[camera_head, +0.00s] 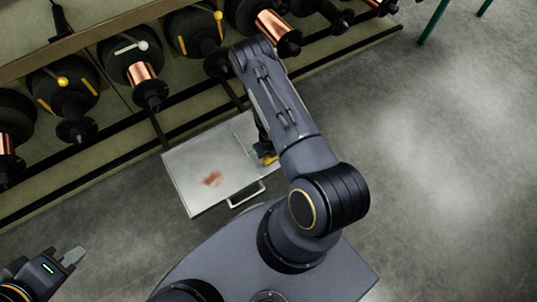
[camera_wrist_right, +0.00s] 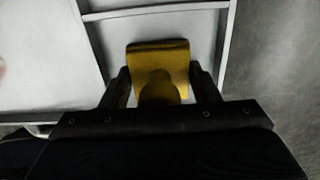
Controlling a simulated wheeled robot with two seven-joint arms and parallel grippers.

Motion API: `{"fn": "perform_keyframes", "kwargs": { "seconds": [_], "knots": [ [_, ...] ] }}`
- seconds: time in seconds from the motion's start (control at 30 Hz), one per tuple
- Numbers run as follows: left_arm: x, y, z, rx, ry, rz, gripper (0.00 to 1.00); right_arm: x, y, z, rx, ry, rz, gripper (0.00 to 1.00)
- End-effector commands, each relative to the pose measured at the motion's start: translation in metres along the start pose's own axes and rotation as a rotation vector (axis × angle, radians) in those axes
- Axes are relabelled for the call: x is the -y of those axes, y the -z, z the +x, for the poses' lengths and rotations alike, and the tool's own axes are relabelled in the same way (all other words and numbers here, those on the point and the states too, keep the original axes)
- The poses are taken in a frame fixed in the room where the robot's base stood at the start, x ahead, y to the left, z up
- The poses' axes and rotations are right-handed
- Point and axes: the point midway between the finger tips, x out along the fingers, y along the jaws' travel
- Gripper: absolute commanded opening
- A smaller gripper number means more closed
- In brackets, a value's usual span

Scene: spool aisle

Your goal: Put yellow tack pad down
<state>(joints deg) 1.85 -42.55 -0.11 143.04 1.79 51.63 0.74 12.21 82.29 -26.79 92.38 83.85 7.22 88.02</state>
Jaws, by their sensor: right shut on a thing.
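The yellow tack pad (camera_wrist_right: 158,58) is between the two dark fingers of my right gripper (camera_wrist_right: 162,88) in the right wrist view, and the gripper is shut on it. In the head view only a small yellow bit of the pad (camera_head: 270,160) shows below my right arm, which hides most of the right gripper. The pad is over the right part of a pale metal tray (camera_head: 188,165). I cannot tell whether it touches the tray floor. My left gripper (camera_head: 68,262) is at the lower left, away from the tray, and its finger gap is unclear.
A rack (camera_head: 100,165) with black spools, some wound with copper (camera_head: 142,75), runs along the upper left. The tray has a handle (camera_head: 246,195), thin dividers (camera_wrist_right: 155,10) and a reddish-brown patch (camera_head: 212,179). The grey floor (camera_head: 440,150) at the right is clear.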

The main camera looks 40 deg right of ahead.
Motion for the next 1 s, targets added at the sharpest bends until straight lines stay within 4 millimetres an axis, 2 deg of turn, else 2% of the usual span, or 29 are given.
{"fn": "perform_keyframes", "kwargs": {
  "seconds": [0.13,0.17,0.3,0.67,0.77,1.0],
  "knots": [
    [0.002,-0.002,0.004,0.0,0.0,0.0,0.0,0.0,0.0,0.005,0.0,0.0,0.001,0.31],
    [0.001,-0.001,0.003,0.0,0.0,0.0,0.0,0.0,0.0,0.003,0.0,0.0,0.0,0.59],
    [0.001,-0.001,0.003,0.0,0.0,0.0,0.0,0.001,0.0,0.003,-0.001,0.002,0.001,0.77],
    [0.0,0.001,-0.001,0.0,0.0,0.0,0.0,0.001,0.001,-0.001,-0.001,0.002,0.0,0.77],
    [-0.002,0.003,-0.005,0.0,0.0,0.0,0.0,0.0,0.0,-0.012,0.0,0.001,0.0,0.77],
    [-0.011,0.013,-0.025,0.0,0.0,0.0,0.0,0.0,-0.001,-0.065,0.001,0.001,-0.002,0.77]
  ]
}}
